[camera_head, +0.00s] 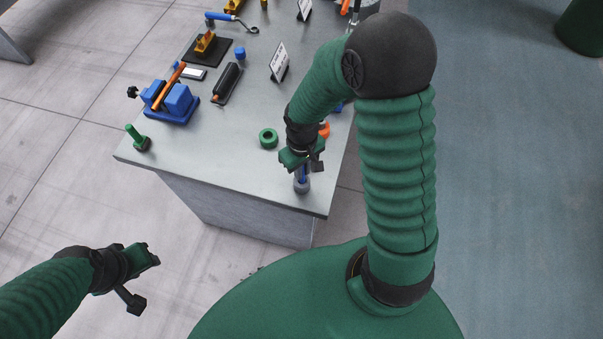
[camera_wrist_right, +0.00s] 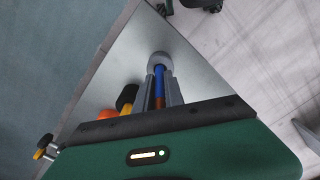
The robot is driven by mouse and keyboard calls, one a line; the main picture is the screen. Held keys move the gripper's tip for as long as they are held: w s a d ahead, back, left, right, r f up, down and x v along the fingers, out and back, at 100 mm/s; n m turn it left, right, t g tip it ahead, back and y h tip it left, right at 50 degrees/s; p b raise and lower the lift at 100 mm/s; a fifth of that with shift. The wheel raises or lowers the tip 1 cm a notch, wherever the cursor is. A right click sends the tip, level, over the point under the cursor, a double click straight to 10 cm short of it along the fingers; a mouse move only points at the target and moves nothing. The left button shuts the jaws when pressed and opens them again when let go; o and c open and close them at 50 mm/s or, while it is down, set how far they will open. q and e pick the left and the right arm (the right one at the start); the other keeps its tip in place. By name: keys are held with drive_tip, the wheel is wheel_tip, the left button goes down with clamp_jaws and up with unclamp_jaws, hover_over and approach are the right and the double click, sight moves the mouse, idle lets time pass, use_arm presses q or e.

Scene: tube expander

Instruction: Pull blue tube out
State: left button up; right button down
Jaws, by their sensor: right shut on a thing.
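The blue tube (camera_head: 302,173) stands in a round grey holder (camera_head: 302,186) near the front right corner of the table in the head view. My right gripper (camera_head: 302,164) is above the holder, shut on the tube. In the right wrist view the blue tube (camera_wrist_right: 159,80) runs between the two grey fingers (camera_wrist_right: 161,92), with its far end at the grey holder (camera_wrist_right: 160,60). An orange-brown part shows on the tube nearer the wrist. My left gripper (camera_head: 140,278) hangs off the table at lower left, fingers apart and empty.
A green ring (camera_head: 268,138) lies left of my right gripper, and an orange piece (camera_head: 324,130) is just behind it. A green peg (camera_head: 136,137), a blue vise-like device (camera_head: 173,102) and other tools stand further left and back. The table front (camera_head: 220,175) is clear.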

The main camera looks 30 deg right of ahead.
drive_tip(key=shift+s+r+p, duration=0.15)
drive_tip(key=shift+r+p, duration=2.3)
drive_tip(key=shift+r, duration=0.2)
drive_tip(key=shift+r+p, duration=2.65)
drive_tip(key=shift+r, duration=0.2)
